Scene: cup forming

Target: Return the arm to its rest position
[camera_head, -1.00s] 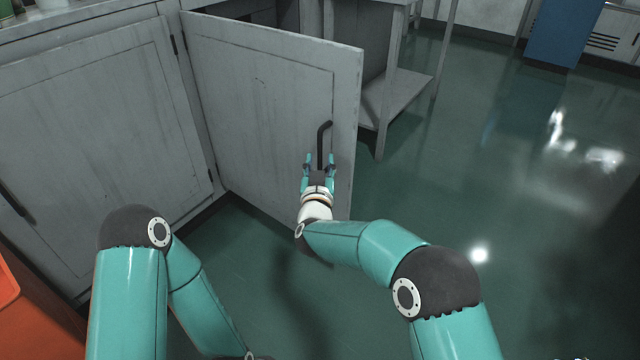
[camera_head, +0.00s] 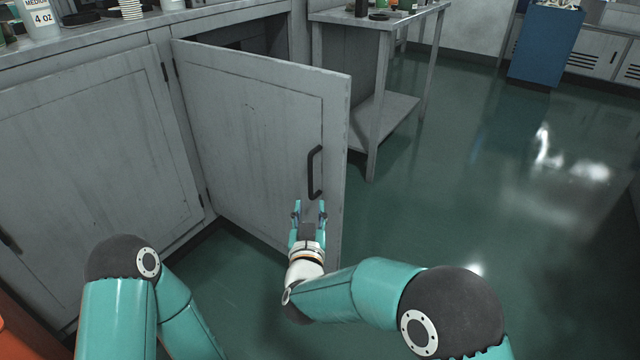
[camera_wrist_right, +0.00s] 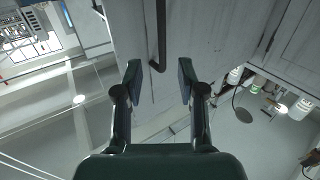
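My right gripper (camera_head: 310,209) is open and empty, just below the black handle (camera_head: 315,172) of the grey cabinet door (camera_head: 250,130). The door stands swung open. In the right wrist view my right gripper (camera_wrist_right: 158,80) has its two fingers spread apart. The lower end of the handle (camera_wrist_right: 157,45) shows beyond and between the fingertips there, with nothing held. My left arm comes in at the lower left of the head view, but its gripper is out of the frame.
A closed cabinet door (camera_head: 90,170) is at the left. A metal table (camera_head: 385,105) with a lower shelf stands behind the open door. A blue cabinet (camera_head: 545,45) is at the far right. The green floor (camera_head: 480,200) at the right is clear.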

